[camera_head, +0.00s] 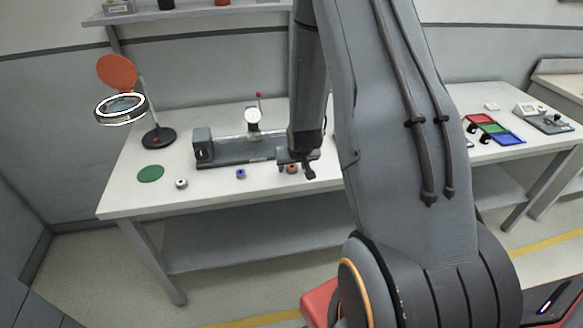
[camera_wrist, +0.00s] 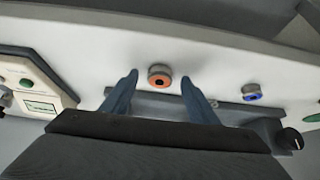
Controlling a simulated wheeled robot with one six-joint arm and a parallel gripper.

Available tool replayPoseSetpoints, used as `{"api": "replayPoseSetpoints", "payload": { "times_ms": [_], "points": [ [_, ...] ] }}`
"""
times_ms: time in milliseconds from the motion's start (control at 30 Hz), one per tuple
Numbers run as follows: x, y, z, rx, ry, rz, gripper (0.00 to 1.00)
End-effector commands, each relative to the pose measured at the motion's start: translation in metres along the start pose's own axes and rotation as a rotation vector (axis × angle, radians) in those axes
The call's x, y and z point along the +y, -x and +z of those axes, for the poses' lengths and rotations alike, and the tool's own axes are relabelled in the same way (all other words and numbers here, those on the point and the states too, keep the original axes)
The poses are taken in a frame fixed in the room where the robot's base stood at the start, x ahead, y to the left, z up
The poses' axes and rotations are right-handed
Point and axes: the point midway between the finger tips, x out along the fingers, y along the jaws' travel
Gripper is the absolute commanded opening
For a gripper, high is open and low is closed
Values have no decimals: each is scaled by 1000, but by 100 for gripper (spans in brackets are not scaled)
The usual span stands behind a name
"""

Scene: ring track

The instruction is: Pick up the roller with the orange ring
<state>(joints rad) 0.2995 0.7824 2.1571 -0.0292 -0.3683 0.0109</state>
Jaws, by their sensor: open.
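The roller with the orange ring (camera_wrist: 160,77) stands on the white table in the wrist view. It is a short grey cylinder with an orange ring around a dark hole. In the head view the orange-ring roller (camera_head: 292,168) is partly hidden behind my gripper. My gripper (camera_wrist: 164,84) is open, with one finger on each side of the roller in the wrist view. Whether the fingers touch it or are level with it cannot be told. In the head view my gripper (camera_head: 297,168) is low over the table, close to the roller.
A roller with a blue ring (camera_head: 241,174) and a pale roller (camera_head: 181,183) stand to the left, near a green disc (camera_head: 151,173). A grey bench fixture (camera_head: 235,151) lies close behind. A magnifier lamp (camera_head: 158,137) stands at the left. Coloured trays (camera_head: 495,130) lie far right.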

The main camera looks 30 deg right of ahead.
Motion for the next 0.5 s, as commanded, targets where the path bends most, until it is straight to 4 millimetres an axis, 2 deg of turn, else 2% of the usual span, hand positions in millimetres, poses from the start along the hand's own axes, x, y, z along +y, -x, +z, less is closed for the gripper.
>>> {"api": "replayPoseSetpoints", "payload": {
  "times_ms": [300,367,500],
  "points": [
    [0,-4,0,1,0,0,54],
    [0,-4,0,1,0,0,46],
    [0,-4,0,1,0,0,22]
  ]
}}
